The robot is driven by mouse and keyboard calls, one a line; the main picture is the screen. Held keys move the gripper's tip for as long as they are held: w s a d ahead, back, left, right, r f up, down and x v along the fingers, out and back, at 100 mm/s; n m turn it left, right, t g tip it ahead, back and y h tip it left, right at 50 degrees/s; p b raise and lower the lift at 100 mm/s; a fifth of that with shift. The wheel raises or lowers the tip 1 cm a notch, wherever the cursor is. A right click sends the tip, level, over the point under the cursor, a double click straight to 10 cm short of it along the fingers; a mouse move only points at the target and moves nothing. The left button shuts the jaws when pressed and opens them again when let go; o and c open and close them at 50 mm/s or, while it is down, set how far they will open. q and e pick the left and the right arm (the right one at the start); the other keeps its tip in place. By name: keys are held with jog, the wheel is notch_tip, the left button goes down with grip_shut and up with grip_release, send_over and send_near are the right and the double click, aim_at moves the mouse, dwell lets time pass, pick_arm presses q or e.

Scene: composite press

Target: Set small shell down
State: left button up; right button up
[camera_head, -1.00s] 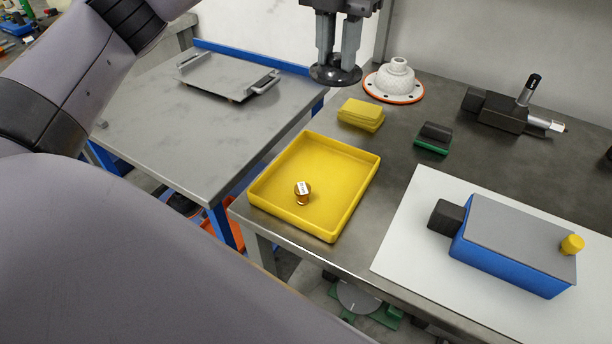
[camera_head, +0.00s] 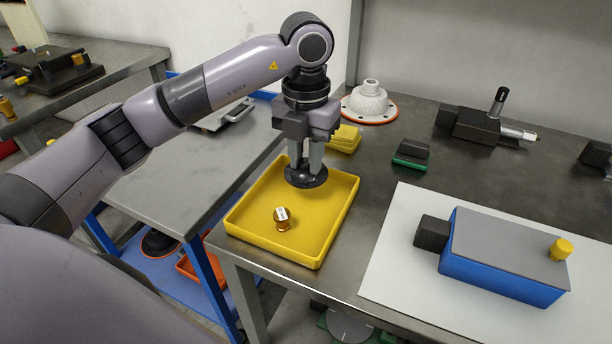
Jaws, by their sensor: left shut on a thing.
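The small shell (camera_head: 306,178) is a dark, round, disc-like piece. My left gripper (camera_head: 306,166) points down and is shut on it. The shell is over the back part of the yellow tray (camera_head: 240,228); I cannot tell whether it touches the tray floor. A small copper-coloured cylinder with a white label (camera_head: 283,220) stands in the front part of the tray, apart from the shell. My right gripper is not in view.
A white flanged part (camera_head: 369,103) stands farther back. A blue box (camera_head: 505,262) sits on a white board (camera_head: 397,270) at right.

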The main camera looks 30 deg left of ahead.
aim_at(306, 176)
pick_arm(q)
notch_tip(306, 176, down, 5)
jog(key=shift+r, duration=0.2)
jog(key=shift+f, duration=0.2)
jog(key=o, duration=0.9)
jog(key=shift+r, duration=0.1)
jog(key=shift+o, duration=0.2)
jog(key=shift+r, duration=0.1)
